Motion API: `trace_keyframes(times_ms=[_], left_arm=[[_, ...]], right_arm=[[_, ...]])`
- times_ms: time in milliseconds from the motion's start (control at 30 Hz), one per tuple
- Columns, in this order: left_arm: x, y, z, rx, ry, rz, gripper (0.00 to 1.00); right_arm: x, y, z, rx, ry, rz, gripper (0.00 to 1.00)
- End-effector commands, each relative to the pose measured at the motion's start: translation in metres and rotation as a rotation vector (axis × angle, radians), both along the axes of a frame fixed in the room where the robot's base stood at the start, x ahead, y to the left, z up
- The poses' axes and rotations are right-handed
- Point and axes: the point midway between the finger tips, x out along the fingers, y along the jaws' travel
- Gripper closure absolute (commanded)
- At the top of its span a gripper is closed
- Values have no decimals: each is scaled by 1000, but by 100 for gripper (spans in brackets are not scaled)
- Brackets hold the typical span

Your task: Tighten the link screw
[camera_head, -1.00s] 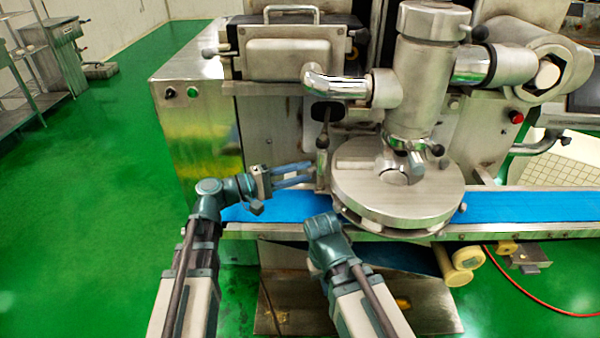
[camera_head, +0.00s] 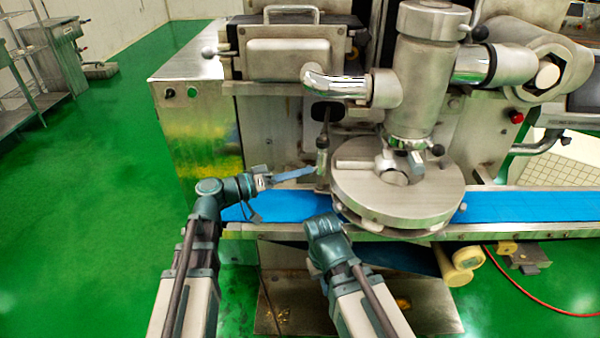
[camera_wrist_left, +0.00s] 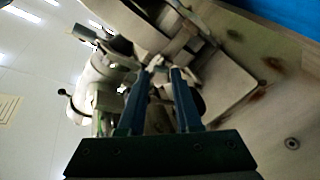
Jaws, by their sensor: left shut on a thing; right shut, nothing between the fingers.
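The link screw (camera_head: 323,158) is a slim upright metal rod at the left of the round metal disc, below a dark oval opening. My left gripper (camera_head: 314,170) comes in from the left with its blue fingers nearly level. It is shut on the link screw near its lower part. In the left wrist view the two fingers (camera_wrist_left: 167,70) reach up toward a small bright metal piece between their tips; the exact contact is hard to see. My right gripper (camera_head: 322,226) is in front of the belt, shut and empty, with its fingers hidden from view.
The round metal disc (camera_head: 400,200) stands close to the right of the screw. A blue conveyor belt (camera_head: 285,207) runs below, with a metal rail along its front. A bent chrome pipe (camera_head: 335,86) hangs above. Open green floor (camera_head: 90,200) lies at the left.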

Motion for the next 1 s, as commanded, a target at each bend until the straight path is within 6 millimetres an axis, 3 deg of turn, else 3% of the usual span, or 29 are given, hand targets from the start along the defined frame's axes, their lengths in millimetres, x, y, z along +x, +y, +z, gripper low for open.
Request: trace_keyframes(times_ms=[500,1000], left_arm=[[-1,0,-1,145,-331,-2,100],[-1,0,-2,181,-414,-2,100]], right_arm=[[0,0,0,0,0,0,100],[0,0,-1,0,0,0,100]])
